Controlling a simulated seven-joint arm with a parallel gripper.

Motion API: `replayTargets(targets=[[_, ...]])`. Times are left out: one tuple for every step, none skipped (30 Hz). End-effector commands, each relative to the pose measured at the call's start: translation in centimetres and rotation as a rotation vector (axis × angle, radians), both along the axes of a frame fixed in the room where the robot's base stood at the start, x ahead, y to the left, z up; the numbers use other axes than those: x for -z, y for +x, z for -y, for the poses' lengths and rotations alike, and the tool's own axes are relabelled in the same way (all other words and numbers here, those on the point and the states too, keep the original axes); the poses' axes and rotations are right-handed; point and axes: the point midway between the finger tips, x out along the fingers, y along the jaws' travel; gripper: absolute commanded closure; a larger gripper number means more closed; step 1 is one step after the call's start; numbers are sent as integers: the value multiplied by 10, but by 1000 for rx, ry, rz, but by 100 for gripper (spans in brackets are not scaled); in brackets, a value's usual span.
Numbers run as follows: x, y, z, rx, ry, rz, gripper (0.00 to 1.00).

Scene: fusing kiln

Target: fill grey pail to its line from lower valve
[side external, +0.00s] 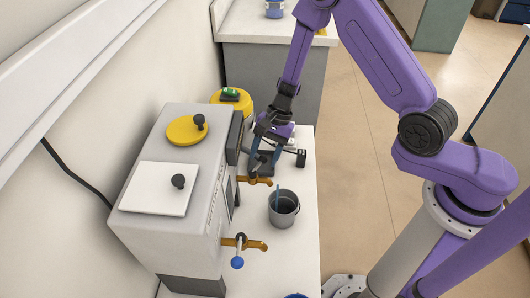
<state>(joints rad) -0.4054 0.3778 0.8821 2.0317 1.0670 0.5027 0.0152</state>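The grey pail (284,211) stands upright on the white counter, in front of the grey machine (190,215). A thin blue strip shows at its rim; its fill level cannot be made out. Two orange-brown taps stick out of the machine's front. The nearer tap (254,244), lower in the picture, has a lever with a blue ball (237,262). The farther tap (258,181) is beyond the pail, and its handle is mostly hidden by my gripper. My gripper (263,168) points down just above this farther tap, its blue fingers apart. Contact with the handle cannot be told.
The machine has a yellow round lid (187,131) and a white square lid (158,190), each with a black knob. A yellow container (232,98) stands behind it. The counter (298,255) is clear right of the pail. A blue object (296,296) shows at the bottom edge.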

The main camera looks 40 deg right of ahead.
Motion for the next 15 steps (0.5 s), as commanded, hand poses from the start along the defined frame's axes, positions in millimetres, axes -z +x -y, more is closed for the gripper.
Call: replayTargets(targets=[[0, 0, 0, 0, 0, 0, 46], [0, 0, 0, 0, 0, 0, 46], [0, 0, 0, 0, -1, 0, 46], [0, 0, 0, 0, -1, 0, 46], [0, 0, 0, 0, -1, 0, 46], [0, 0, 0, 0, -1, 0, 46], [0, 0, 0, 0, -1, 0, 46], [0, 0, 1, 0, -1, 0, 46], [-1, 1, 1, 1, 0, 1, 46], [-3, 1, 2, 1, 0, 1, 46], [-5, 1, 2, 1, 0, 2, 46], [-8, 1, 4, 1, 1, 3, 46], [-11, 2, 5, 0, 1, 4, 46], [-14, 2, 6, 0, 1, 5, 46], [-19, 3, 9, 0, 0, 5, 46]])
